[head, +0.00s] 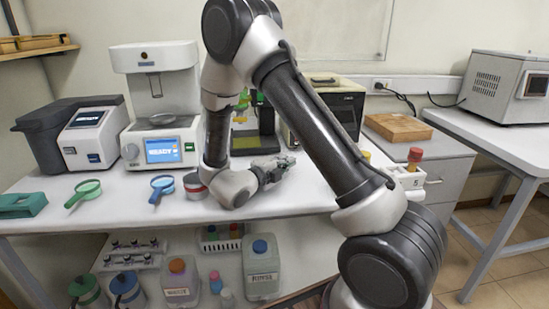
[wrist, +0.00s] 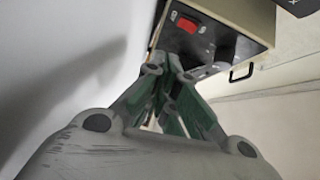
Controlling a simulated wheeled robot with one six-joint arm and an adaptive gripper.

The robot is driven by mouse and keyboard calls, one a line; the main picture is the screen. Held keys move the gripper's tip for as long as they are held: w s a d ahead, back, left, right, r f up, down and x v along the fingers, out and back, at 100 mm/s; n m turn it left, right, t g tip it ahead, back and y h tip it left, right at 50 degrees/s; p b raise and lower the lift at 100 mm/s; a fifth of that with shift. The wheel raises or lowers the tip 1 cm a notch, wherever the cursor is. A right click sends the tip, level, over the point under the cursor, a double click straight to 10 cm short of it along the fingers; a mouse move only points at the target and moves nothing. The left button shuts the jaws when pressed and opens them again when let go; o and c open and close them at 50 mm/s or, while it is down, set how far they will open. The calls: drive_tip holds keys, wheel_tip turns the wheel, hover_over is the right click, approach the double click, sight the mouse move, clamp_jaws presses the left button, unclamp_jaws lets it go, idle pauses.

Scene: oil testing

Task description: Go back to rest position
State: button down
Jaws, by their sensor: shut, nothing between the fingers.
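My gripper (head: 272,168) is low over the white bench, right of the middle of the head view, in front of the dark instruments. My arm bends up over the bench and down to it. In the wrist view my gripper (wrist: 178,70) points toward a beige box (wrist: 215,30) with a red switch. Its fingers are together and hold nothing. I cannot tell whether the fingertips touch anything.
A red-capped vial (head: 414,158) stands at the right. Bottles including a jug (head: 262,270) fill the lower shelf.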

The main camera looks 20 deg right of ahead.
drive_tip(key=w+r+n+y, duration=0.1)
drive_tip(key=w+r+n+t+y, duration=0.1)
drive_tip(key=w, duration=0.1)
drive_tip(key=w+r+y, duration=0.1)
drive_tip(key=y, duration=0.1)
drive_tip(key=shift+w+a+n+t, duration=0.3)
drive_tip(key=shift+w+n+t, duration=0.05)
drive_tip(key=shift+n+t, duration=0.05)
wheel_tip(320, 180, up, 5)
drive_tip(key=w+a+n+t+y, duration=0.2)
drive_tip(key=a+n+y, duration=0.1)
drive_tip(key=n+y, duration=0.2)
drive_tip(key=s+a+r+n+y, duration=0.4)
drive_tip(key=s+r+n+y, duration=0.25)
drive_tip(key=r+n, duration=0.2)
drive_tip(key=s+d+n+g, duration=0.4)
drive_tip(key=s+n, duration=0.2)
drive_tip(key=s, duration=0.8)
drive_tip(key=s+d+n+g, duration=0.3)
drive_tip(key=s+n, duration=0.4)
drive_tip(key=s, duration=0.7)
drive_tip(key=shift+d+r+g+h, duration=0.35)
drive_tip(key=shift+d+r+g, duration=0.05)
drive_tip(key=shift+d, duration=0.4)
drive_tip(key=shift+w, duration=0.1)
